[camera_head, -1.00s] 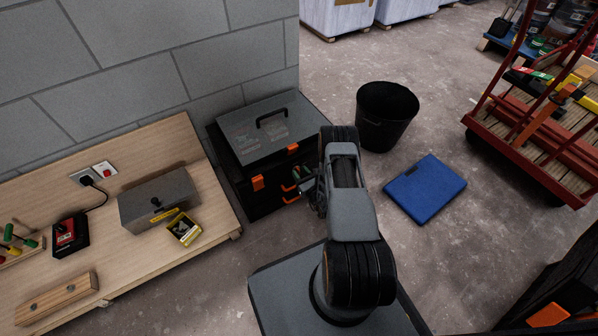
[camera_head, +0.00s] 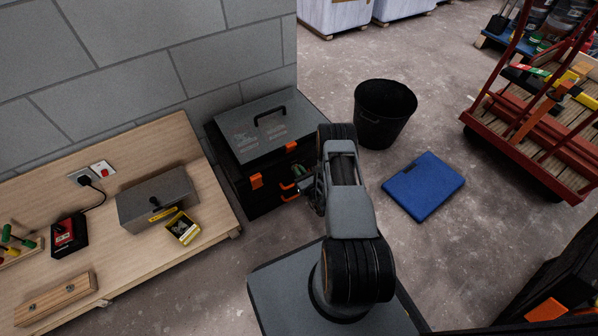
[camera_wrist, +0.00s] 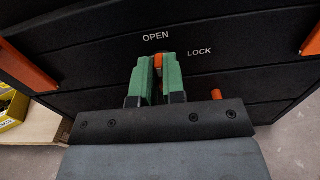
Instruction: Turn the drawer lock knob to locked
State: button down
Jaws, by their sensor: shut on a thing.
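The drawer lock knob (camera_wrist: 158,62) is orange and shows between my fingertips in the wrist view. Only its upper end is visible, pointing up toward the word OPEN (camera_wrist: 155,37); the rest is hidden by the fingers. The word LOCK (camera_wrist: 199,51) is to its right on the black drawer front. My gripper (camera_wrist: 158,72) has green fingers shut on the knob. In the head view the black toolbox (camera_head: 262,200) with a grey lid stands on the floor, and my gripper (camera_head: 300,187) is at its front, partly hidden by my arm.
Orange latches (camera_head: 256,181) and handles mark the toolbox front. A wooden bench (camera_head: 130,275) with a grey metal box (camera_head: 150,197) is at the left.

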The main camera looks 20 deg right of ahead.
jog(key=m, duration=0.4)
jog(key=m+b, duration=0.1)
jog(key=m, duration=0.3)
jog(key=d+f+m+b, duration=0.1)
jog(key=m, duration=0.4)
jog(key=shift+f+m+b, duration=0.15)
jog(key=shift+m+b, duration=0.4)
jog(key=shift+m, duration=1.75)
jog(key=c, duration=1.2)
grip_release()
